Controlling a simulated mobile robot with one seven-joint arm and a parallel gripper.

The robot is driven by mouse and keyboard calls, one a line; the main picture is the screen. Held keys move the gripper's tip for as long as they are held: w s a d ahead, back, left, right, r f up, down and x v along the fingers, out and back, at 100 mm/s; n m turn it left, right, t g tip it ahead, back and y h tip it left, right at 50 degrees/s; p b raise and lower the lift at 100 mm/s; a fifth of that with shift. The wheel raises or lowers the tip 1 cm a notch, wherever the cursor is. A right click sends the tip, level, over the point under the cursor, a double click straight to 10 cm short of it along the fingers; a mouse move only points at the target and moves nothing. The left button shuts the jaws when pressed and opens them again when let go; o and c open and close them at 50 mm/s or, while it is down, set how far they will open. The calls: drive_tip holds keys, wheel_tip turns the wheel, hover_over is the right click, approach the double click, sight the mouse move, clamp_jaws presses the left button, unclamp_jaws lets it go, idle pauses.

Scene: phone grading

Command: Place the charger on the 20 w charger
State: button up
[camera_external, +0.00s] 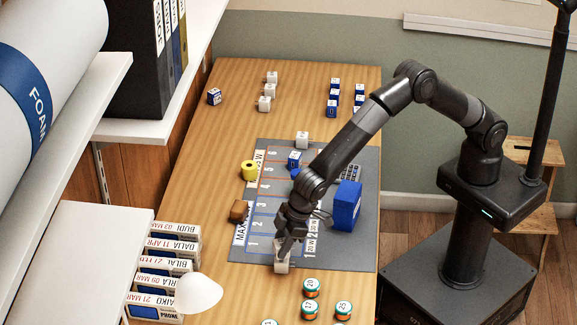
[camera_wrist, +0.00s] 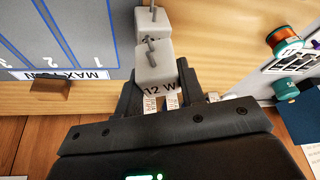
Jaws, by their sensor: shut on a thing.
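My gripper (camera_external: 284,243) is low over the near edge of the grey mat. It is shut on a white charger marked 12 W (camera_wrist: 153,64), whose metal prongs show in the wrist view. A second white charger (camera_wrist: 151,19) with a prong is right beyond it. Its label is mostly hidden, and I cannot tell whether the two touch. In the external view white charger surface (camera_external: 282,266) shows below the gripper. The grey mat (camera_external: 262,254) has a numbered grid and printed watt labels, including 20 W, beside the gripper.
A blue box (camera_external: 346,206) stands on the mat right of my arm. A yellow roll (camera_external: 249,170) and a brown block (camera_external: 239,211) are at left. Phone boxes (camera_external: 168,272) line the left edge. White chargers (camera_external: 264,103) and blue-and-white cubes (camera_external: 333,96) sit farther back.

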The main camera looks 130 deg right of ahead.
drive_tip(key=shift+f, duration=0.2)
drive_tip(key=shift+f, duration=0.1)
drive_tip(key=shift+f, duration=0.4)
drive_tip(key=o, duration=1)
drive_tip(key=shift+r, duration=0.1)
